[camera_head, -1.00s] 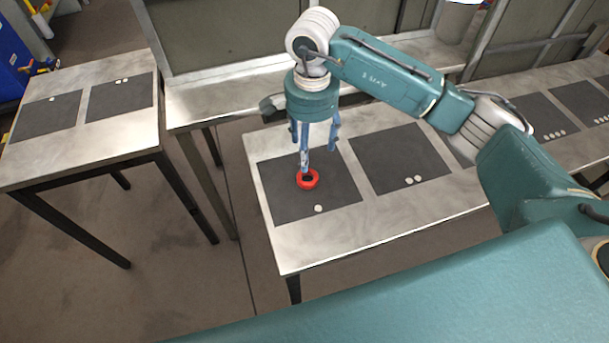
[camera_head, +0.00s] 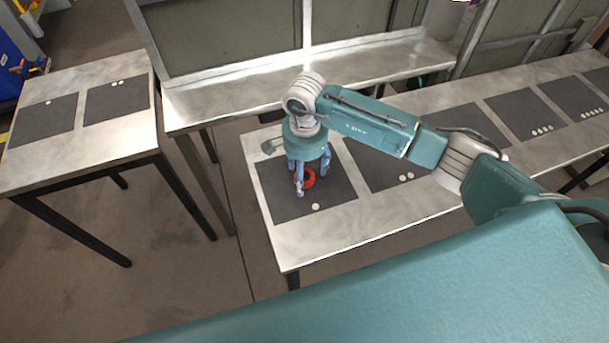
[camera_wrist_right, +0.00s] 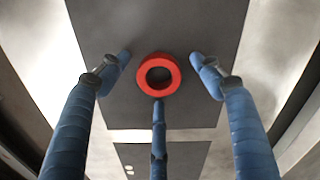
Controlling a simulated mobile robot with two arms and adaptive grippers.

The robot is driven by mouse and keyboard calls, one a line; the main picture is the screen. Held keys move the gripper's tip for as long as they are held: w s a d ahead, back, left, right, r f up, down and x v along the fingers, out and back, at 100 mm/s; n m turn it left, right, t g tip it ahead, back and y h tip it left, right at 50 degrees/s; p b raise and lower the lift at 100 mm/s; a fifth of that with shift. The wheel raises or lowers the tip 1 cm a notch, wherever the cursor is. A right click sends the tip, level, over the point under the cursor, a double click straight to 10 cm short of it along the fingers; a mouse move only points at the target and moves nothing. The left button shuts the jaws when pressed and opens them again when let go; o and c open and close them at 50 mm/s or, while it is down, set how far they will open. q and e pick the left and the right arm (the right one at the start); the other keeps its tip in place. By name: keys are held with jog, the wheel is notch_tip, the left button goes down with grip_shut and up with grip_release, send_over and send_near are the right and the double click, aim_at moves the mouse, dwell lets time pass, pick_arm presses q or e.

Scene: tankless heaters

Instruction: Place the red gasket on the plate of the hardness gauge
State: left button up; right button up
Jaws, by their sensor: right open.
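The red gasket (camera_head: 311,179) is a thick ring lying flat on a dark square mat (camera_head: 335,198) at the left end of the long metal table. My right gripper (camera_head: 302,184) points down close over it, partly hiding it in the head view. In the right wrist view, its blue fingers are spread open around the red gasket (camera_wrist_right: 143,75), with gaps between the fingertips and the ring. The gripper holds nothing. I cannot make out the hardness gauge or its plate in either view. My left gripper is not in view.
More dark mats with pale dots, such as one (camera_head: 518,108), line the long table (camera_head: 350,238). A metal bench (camera_head: 215,105) stands close behind. Bare floor lies between the left and long tables.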

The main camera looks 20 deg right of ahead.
aim_at(305, 175)
jog(key=c, duration=0.6)
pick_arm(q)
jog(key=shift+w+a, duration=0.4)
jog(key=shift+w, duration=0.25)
pick_arm(e)
jog(key=c, duration=0.7)
jog(key=shift+w+r, duration=0.1)
jog(key=shift+r, duration=0.5)
notch_tip(305, 175, up, 19)
jog(key=b, duration=0.4)
jog(key=shift+f, duration=0.1)
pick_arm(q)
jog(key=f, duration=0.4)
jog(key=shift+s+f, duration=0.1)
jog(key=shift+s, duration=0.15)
pick_arm(e)
jog(key=s+d+f+n, duration=0.1)
jog(key=s+n, duration=0.3)
jog(key=s+d+f+n, duration=0.1)
jog(key=s+n, duration=0.3)
jog(key=s, duration=0.1)
jog(key=s+d+f+n, duration=0.1)
jog(key=s+d+n, duration=0.1)
jog(key=s+n, duration=0.2)
jog(key=shift+s+f, duration=0.25)
jog(key=shift+s, duration=0.35)
jog(key=shift+c, duration=0.3)
